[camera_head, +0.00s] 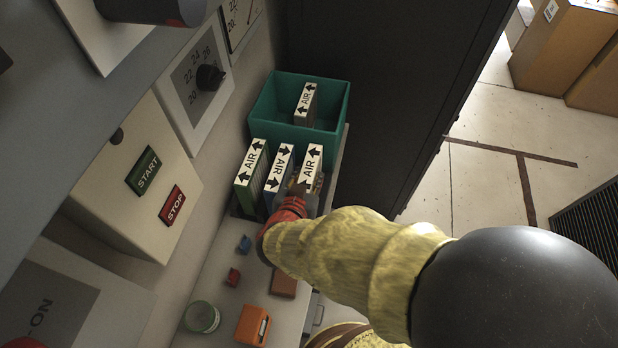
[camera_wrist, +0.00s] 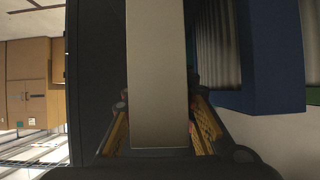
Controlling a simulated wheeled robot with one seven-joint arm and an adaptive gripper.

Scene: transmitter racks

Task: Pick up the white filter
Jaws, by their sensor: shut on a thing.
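The white filter (camera_head: 312,158) stands upright at the right end of a row of filters, with an AIR label on its top edge. In the wrist view its pale frame (camera_wrist: 157,70) runs between my two yellow-padded fingers. My gripper (camera_head: 298,190) is shut on it from the near side; the fingertips are partly hidden in the head view. It looks close beside the blue filter (camera_head: 278,168), which shows at the right in the wrist view (camera_wrist: 270,60). I cannot tell whether the white filter is lifted.
A green filter (camera_head: 250,163) stands left of the blue one. A teal bin (camera_head: 335,102) behind holds another AIR filter (camera_head: 305,103). Nearer on the shelf are an orange device (camera_head: 252,325), a round green-rimmed container (camera_head: 202,317) and small blue and red blocks. Dark cabinet (camera_head: 390,80) at right.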

